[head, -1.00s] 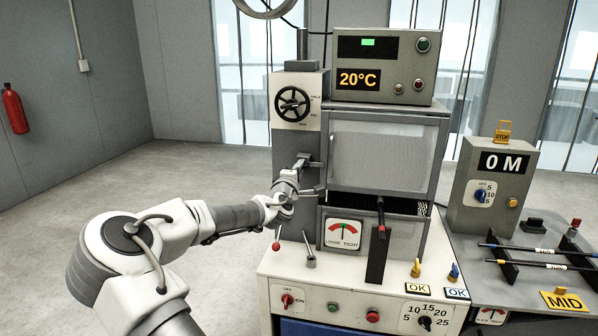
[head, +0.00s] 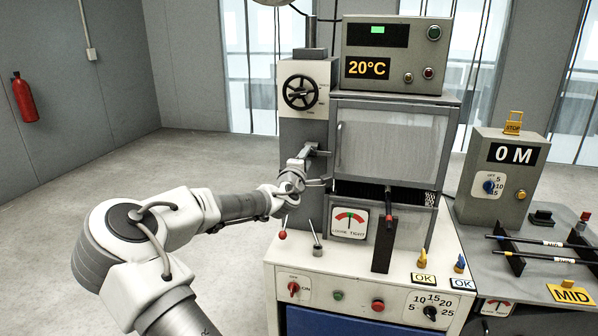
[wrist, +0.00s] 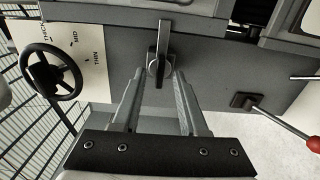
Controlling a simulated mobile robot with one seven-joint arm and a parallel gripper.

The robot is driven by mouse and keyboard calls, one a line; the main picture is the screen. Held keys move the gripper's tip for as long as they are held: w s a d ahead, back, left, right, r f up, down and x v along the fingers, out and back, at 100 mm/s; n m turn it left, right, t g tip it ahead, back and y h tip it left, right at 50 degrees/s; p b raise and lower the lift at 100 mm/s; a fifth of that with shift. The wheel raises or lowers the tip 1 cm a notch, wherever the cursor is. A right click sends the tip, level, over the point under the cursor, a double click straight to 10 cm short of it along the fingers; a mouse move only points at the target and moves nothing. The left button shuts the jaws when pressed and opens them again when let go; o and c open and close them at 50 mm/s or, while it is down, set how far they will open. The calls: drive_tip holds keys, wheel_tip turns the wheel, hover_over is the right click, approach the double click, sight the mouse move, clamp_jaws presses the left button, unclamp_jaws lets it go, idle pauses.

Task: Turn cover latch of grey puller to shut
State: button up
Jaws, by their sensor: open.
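The grey puller (head: 400,118) stands on the bench with a translucent cover at its front. Its cover latch (wrist: 158,55) shows in the wrist view as a dark metal handle on the grey side wall, its long part running down the picture. In the head view the latch (head: 316,152) is at the puller's left side, partly hidden by my gripper. My gripper (head: 303,166) is open and empty. In the wrist view its two fingers (wrist: 158,74) lie either side of the latch's lower end, with gaps showing; I cannot tell the depth between them.
A black handwheel (head: 300,92) with a thickness scale is above my gripper. A red-knobbed lever (head: 283,232) and another lever stand below, near a tightness dial (head: 349,222). A grey box reading 0 M (head: 500,175) is at right. The floor at left is free.

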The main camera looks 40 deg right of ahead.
drive_tip(key=v, duration=1.7)
drive_tip(key=shift+p, duration=0.3)
drive_tip(key=shift+d, duration=0.2)
